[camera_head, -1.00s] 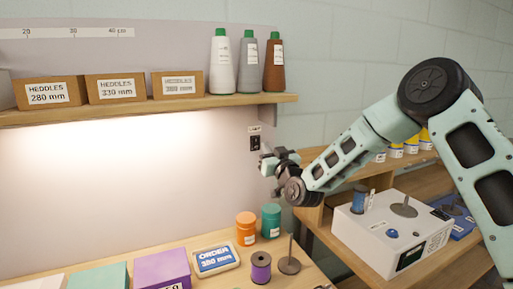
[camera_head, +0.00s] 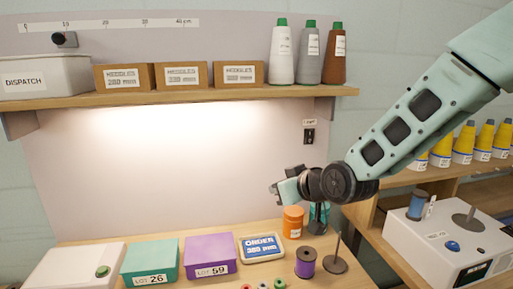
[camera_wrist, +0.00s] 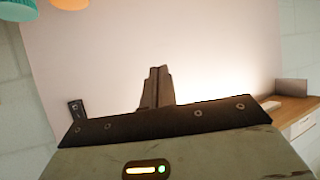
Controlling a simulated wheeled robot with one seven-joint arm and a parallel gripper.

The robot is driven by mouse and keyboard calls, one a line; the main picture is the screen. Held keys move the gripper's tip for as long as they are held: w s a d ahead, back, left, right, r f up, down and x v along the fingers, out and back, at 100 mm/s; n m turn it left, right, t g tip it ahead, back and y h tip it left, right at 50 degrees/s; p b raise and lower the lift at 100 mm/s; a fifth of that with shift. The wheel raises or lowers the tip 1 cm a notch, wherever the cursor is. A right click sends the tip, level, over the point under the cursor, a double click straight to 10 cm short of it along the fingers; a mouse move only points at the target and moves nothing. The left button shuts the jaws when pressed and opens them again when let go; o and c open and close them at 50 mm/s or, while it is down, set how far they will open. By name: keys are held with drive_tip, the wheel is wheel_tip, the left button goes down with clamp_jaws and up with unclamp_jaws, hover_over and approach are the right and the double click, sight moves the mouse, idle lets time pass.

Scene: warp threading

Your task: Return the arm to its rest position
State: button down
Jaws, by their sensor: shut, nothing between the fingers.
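My gripper (camera_wrist: 157,72) shows in the wrist view with its two dark fingers pressed together and nothing between them. In the head view, my arm reaches in from the upper right and its wrist end hangs above the bench's right part. There it is in front of the back panel, just above the orange jar (camera_head: 293,222) and partly covering the teal jar (camera_head: 321,211). The fingertips are hard to make out in the head view.
A shelf (camera_head: 180,97) with heddle boxes (camera_head: 182,75) and thread cones (camera_head: 309,55) runs above. A purple box (camera_head: 209,257), a teal box (camera_head: 149,260), a spool (camera_head: 306,262) and a spindle stand (camera_head: 336,262) are on the bench. A white machine (camera_head: 440,245) stands right.

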drive_tip(key=s+d+f+g+h, duration=0.1)
drive_tip(key=s+d+g+h, duration=0.1)
drive_tip(key=s, duration=0.9)
drive_tip(key=s+d+f+g+h, duration=0.1)
drive_tip(key=s+d+g+h, duration=0.1)
drive_tip(key=s, duration=0.9)
drive_tip(key=s+d+f+g+h, duration=0.1)
drive_tip(key=s+d+g, duration=0.3)
drive_tip(key=s, duration=0.8)
drive_tip(key=shift+n+g+h, duration=0.3)
drive_tip(key=shift+g+h, duration=0.3)
drive_tip(key=shift+g, duration=0.5)
